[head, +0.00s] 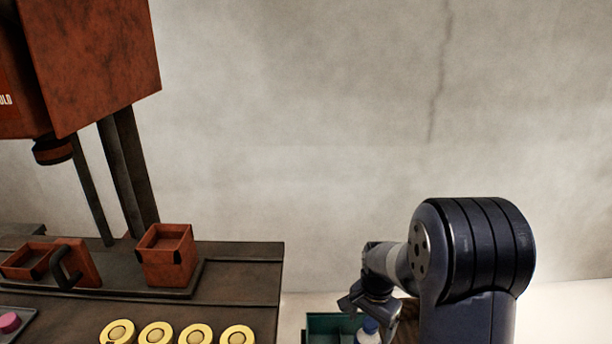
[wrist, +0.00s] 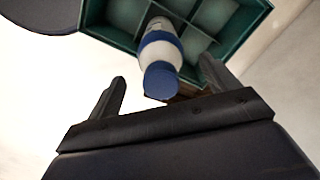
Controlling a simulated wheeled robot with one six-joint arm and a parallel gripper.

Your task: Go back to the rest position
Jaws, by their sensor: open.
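My gripper (wrist: 162,88) is open in the wrist view, with its two fingers spread apart. A white bottle with a blue cap and a blue band (wrist: 160,52) shows just beyond the fingers, between them in the picture. Its lower end is inside a green compartment crate (wrist: 262,12). I cannot tell whether the fingers touch the bottle. In the head view my gripper (head: 352,302) hangs over the green crate (head: 318,318) at the bottom, and the bottle's blue cap (head: 369,326) shows just below it.
A dark bench (head: 240,290) at left carries red-brown boxes (head: 168,262) and several yellow rings (head: 155,333). A rusty machine (head: 95,60) stands over it. A pink item (head: 9,322) sits at the left edge. The wall (head: 300,120) behind is bare, with open space before it.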

